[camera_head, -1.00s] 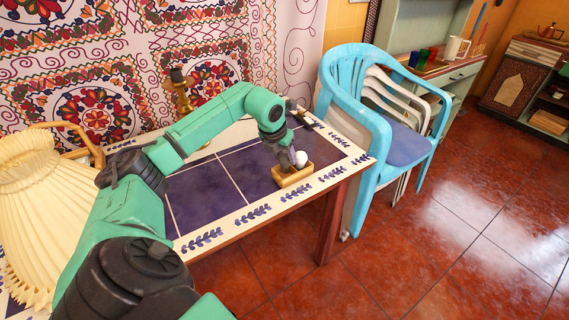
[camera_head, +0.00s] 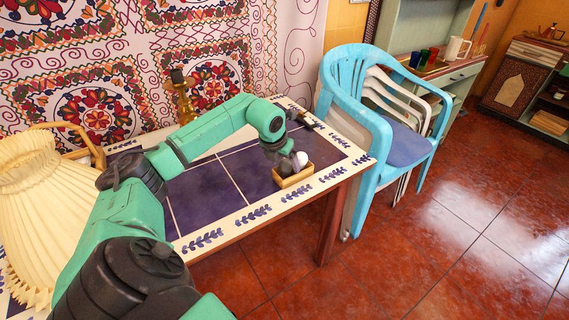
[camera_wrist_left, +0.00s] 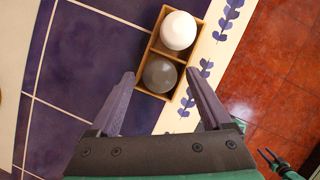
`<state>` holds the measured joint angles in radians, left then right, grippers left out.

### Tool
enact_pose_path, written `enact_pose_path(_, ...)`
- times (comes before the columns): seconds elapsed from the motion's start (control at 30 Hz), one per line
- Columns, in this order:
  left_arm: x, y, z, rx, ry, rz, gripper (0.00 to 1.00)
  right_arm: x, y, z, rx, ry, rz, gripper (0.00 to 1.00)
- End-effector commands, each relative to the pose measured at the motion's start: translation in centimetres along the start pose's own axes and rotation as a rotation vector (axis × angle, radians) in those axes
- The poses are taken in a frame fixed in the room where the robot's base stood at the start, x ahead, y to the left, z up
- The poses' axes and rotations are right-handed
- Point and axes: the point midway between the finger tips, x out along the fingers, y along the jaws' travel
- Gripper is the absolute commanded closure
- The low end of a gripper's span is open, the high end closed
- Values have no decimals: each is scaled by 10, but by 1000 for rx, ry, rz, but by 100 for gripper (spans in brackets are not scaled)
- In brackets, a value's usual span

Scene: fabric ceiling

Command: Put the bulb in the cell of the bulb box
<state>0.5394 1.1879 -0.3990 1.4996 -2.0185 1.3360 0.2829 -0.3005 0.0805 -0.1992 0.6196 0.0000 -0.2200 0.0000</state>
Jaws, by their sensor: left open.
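The bulb box (camera_head: 294,180) is a small light wooden box with two cells near the front right edge of the table. In the left wrist view the box (camera_wrist_left: 150,52) holds a white round bulb (camera_wrist_left: 178,30) in its far cell and a grey round bulb (camera_wrist_left: 160,75) in its near cell. The white bulb also shows in the head view (camera_head: 302,158). My left gripper (camera_wrist_left: 160,76) is open, its fingers apart on either side of the near end of the box. My right gripper (camera_wrist_left: 268,158) shows small at the lower right of the wrist view, its jaws unclear.
The table (camera_head: 245,214) has dark blue tiles and a pale patterned border. A pleated lamp (camera_head: 30,200) stands at the left and a brass candlestick (camera_head: 181,100) at the back. A blue chair (camera_head: 352,115) stands close to the table's right side.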

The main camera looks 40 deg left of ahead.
Motion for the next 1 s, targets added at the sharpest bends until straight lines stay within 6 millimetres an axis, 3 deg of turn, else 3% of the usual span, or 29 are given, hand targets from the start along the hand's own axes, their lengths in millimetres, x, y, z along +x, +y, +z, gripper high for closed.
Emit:
enact_pose_path(0.3, -79, 1, 1, 2, -6, 4, 18, 10, 0, 1, -1, 0, 0, 50)
enact_pose_path(0.43, -106, 0, 1, 0, -5, 1, 18, 11, -1, 1, -2, 1, -1, 50)
enact_pose_path(0.6, -116, 0, 0, 0, -2, 1, 18, 11, -1, 1, -2, 1, -1, 50)
enact_pose_path(1.0, -115, 0, 0, 0, -2, 1, 18, 10, -1, 0, -1, 1, -1, 50)
